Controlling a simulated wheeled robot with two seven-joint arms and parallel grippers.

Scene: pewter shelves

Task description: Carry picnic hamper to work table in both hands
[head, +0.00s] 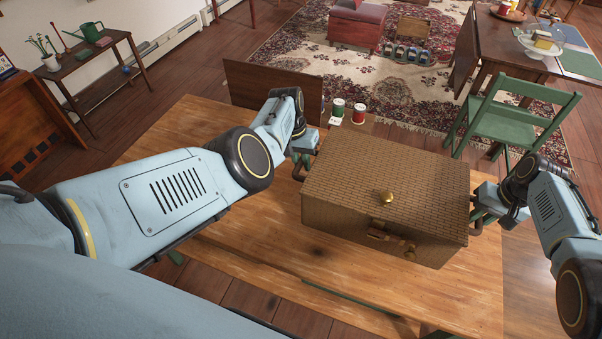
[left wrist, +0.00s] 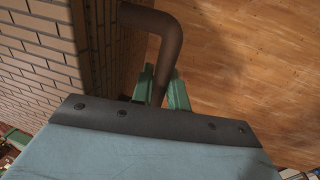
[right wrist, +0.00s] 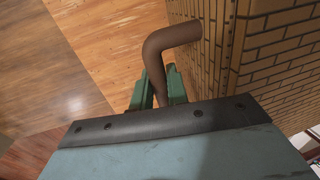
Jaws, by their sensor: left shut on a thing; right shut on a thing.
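The picnic hamper (head: 385,180) is a brown woven box with a closed lid, a small brass knob and a front clasp. In the head view it is over the wooden work table (head: 270,230); I cannot tell whether its base touches the top. My left gripper (head: 300,168) is at its left end, shut on a brown side handle (left wrist: 165,30). My right gripper (head: 478,222) is at its right end, shut on the other handle (right wrist: 170,38). Green fingers close around each handle in the wrist views. The hamper's underside is hidden.
A green chair (head: 515,115) stands beyond the right end. The table's front left is bare.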

